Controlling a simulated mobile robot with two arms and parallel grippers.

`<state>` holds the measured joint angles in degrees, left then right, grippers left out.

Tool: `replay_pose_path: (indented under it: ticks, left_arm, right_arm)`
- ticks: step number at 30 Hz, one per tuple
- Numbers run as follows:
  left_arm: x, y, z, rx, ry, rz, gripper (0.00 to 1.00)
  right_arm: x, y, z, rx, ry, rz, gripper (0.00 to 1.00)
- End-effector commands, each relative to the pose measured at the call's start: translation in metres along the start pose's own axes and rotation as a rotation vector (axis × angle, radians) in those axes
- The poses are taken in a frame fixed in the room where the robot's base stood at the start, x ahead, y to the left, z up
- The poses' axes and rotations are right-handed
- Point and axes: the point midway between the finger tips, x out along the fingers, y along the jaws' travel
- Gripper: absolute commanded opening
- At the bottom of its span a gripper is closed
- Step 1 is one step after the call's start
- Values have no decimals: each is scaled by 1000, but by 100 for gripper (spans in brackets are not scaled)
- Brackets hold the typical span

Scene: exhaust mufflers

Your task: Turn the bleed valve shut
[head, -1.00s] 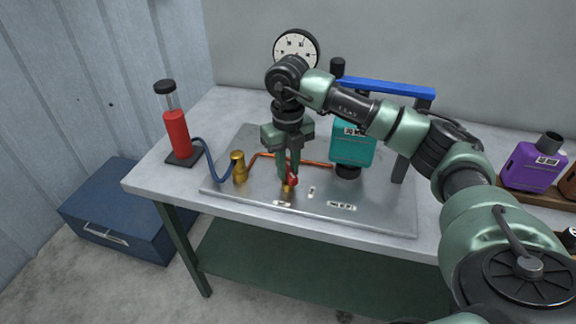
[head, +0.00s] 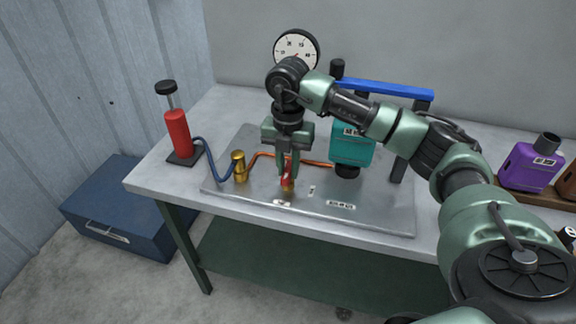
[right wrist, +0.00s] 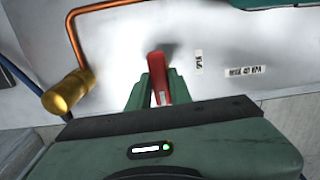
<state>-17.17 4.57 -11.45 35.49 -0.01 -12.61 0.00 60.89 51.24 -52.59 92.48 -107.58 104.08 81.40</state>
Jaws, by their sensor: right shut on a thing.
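The bleed valve has a red handle (head: 287,178) on a small brass body (head: 287,187) on the metal plate (head: 240,200). My right gripper (head: 288,174) points down over it and is shut on the red handle. In the right wrist view the red handle (right wrist: 158,80) stands between the fingers (right wrist: 155,92), lying nearly lengthwise in the picture. A label reading "OPEN" (right wrist: 198,62) is to its right on the plate. The gripper hides part of the valve. My left gripper is not in view.
A brass fitting (head: 238,166) with a copper pipe (head: 262,155) and blue hose stands left of the valve. A red pump (head: 177,133) is at the left. A teal bottle (head: 352,143) hangs upside down at right, under a blue bar (head: 385,88). A gauge (head: 297,46) is behind.

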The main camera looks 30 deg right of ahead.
Motion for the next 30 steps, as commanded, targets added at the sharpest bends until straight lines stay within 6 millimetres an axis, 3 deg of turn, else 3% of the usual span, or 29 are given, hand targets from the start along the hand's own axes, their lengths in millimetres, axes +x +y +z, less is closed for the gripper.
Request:
replay_pose_path:
  ticks: [18, 19, 21, 30]
  left_arm:
    - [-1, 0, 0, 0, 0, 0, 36]
    - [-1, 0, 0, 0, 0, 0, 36]
    - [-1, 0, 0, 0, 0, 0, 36]
    - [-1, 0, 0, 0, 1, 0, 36]
  right_arm:
    - [-3, 1, 3, 43, -8, 6, 0]
    - [-3, 1, 3, 43, -8, 6, 28]
    - [-3, 0, 2, 42, -7, 5, 42]
    - [-2, 0, 1, 39, -3, 3, 42]
